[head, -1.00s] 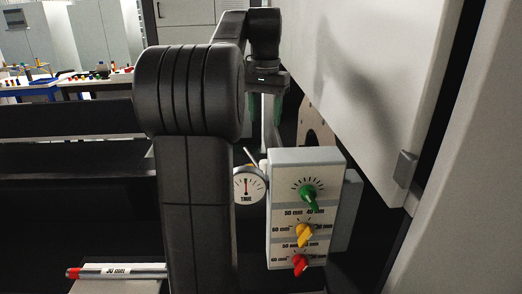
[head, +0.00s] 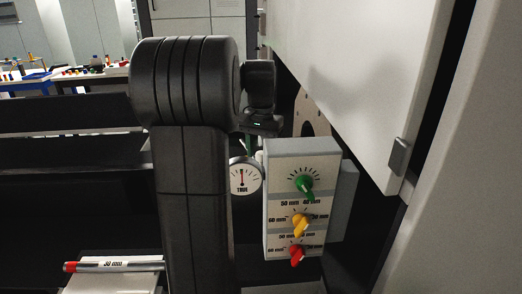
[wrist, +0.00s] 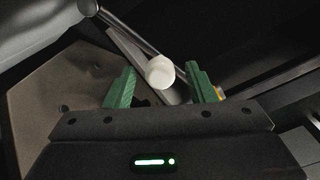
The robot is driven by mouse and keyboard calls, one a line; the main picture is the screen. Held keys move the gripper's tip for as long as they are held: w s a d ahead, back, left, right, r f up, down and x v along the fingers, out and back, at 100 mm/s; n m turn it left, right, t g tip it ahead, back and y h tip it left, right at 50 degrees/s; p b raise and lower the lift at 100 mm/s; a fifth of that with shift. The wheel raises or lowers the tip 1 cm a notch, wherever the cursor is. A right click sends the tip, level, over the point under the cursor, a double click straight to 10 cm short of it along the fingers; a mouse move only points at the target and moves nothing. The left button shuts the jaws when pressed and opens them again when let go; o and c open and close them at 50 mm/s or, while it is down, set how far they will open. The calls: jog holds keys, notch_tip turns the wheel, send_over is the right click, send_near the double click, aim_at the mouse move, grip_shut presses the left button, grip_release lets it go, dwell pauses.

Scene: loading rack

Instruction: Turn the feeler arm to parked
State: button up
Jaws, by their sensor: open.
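In the wrist view a thin grey rod, which looks like the feeler arm (wrist: 128,28), ends in a white rounded knob (wrist: 160,72). My gripper (wrist: 161,69) is open, with one green finger on each side of the knob. I see dark gaps between the knob and both fingers, so it is not gripped. In the head view my gripper (head: 247,145) is mostly hidden behind my own arm and the control box; a bit of green shows above the dial. The feeler arm is hidden there.
A round dial (head: 245,178) marked TRUE has its needle near upright. Beside it, a grey box (head: 303,148) carries green, yellow and red knobs. A large pale panel (head: 350,70) hangs close on the right. A red-tipped rod (head: 115,266) lies lower left.

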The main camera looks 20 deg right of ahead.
grip_shut()
jog(key=shift+a, duration=0.15)
jog(key=s+a+n+p, duration=0.3)
jog(key=s+a+n, duration=0.4)
jog(key=n, duration=0.7)
jog(key=shift+a, duration=0.9)
